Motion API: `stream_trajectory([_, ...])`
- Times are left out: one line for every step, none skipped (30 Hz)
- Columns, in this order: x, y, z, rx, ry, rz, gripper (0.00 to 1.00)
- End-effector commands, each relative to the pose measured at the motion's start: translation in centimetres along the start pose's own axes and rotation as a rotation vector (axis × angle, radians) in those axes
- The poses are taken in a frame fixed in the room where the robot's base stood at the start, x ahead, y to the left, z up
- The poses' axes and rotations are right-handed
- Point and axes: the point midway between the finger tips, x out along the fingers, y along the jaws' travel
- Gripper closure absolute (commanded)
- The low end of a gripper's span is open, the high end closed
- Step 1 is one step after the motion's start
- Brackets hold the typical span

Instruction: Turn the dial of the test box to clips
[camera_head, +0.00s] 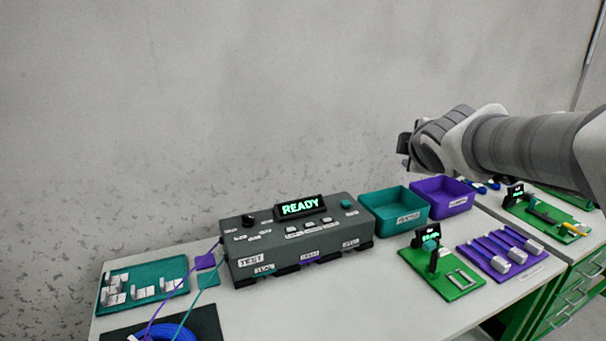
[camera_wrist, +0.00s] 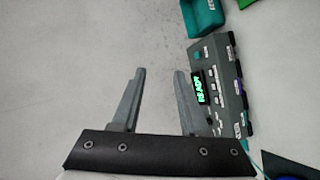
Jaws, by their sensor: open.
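The test box (camera_head: 300,262) is a dark grey box on the white table, with a small screen (camera_head: 300,207) reading READY in green. A small black dial (camera_head: 248,220) sits on its top at the left, with tiny labels around it that I cannot read. The box also shows at the right of the wrist view (camera_wrist: 232,98), turned on its side. My gripper (camera_wrist: 158,75) is open and empty, its two fingers apart. In the head view my gripper (camera_head: 407,150) is in the air, above and to the right of the box, well away from the dial.
A teal bin (camera_head: 395,212) and a purple bin (camera_head: 441,198) stand right of the box. A green stand (camera_head: 441,274) and a purple rack (camera_head: 503,250) lie in front of them. A teal tray (camera_head: 142,282) and a blue cable coil (camera_head: 168,334) are at the left. Thin cables run to the box's left end.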

Motion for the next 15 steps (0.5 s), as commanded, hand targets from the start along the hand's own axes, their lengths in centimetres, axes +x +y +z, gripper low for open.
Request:
stream_trajectory([2.2,0.1,-1.0,-0.118,0.037,0.032,0.56])
stream_trajectory([3.3,0.5,-1.6,-0.194,0.06,0.056,0.56])
stream_trajectory([4.7,0.9,-2.6,-0.298,0.093,0.088,0.56])
stream_trajectory([5.7,1.1,-3.4,-0.374,0.117,0.113,0.56])
stream_trajectory([6.7,1.2,-4.1,-0.451,0.142,0.138,0.56])
stream_trajectory([8.0,1.2,-5.2,-0.552,0.176,0.17,0.56])
stream_trajectory([9.0,1.2,-6.1,-0.629,0.203,0.196,0.56])
stream_trajectory([9.9,1.0,-6.9,-0.704,0.23,0.222,0.56])
stream_trajectory([11.1,0.6,-8.1,-0.805,0.268,0.256,0.56])
stream_trajectory([11.9,0.2,-9.0,-0.878,0.297,0.282,0.56])
stream_trajectory([12.8,-0.3,-9.9,-0.952,0.327,0.31,0.56])
stream_trajectory([13.8,-1.1,-11.1,-1.049,0.369,0.347,0.56])
stream_trajectory([14.6,-1.8,-12.0,-1.122,0.401,0.376,0.56])
stream_trajectory([15.3,-2.6,-12.9,-1.192,0.435,0.406,0.56])
stream_trajectory([16.3,-3.8,-13.9,-1.284,0.48,0.447,0.56])
